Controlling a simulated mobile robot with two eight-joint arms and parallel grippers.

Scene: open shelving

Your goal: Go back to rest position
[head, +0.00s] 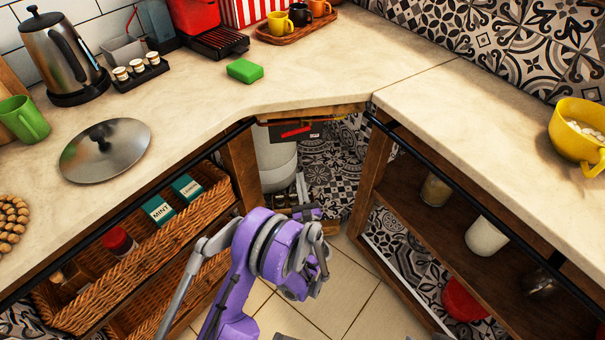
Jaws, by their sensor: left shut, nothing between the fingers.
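My left arm, purple and grey, rises from the bottom centre of the head view. Its gripper (312,212) is shut and empty, in the open corner gap between the two counters, below the countertop level. The wrist partly hides the fingers. My right gripper is not in view.
Wicker baskets (150,247) sit under the left counter (200,110). Open shelves with a white container (487,235) and a red pot (463,299) are under the right counter (480,130). A wooden post (368,185) edges the gap. Tiled floor (345,300) is clear below.

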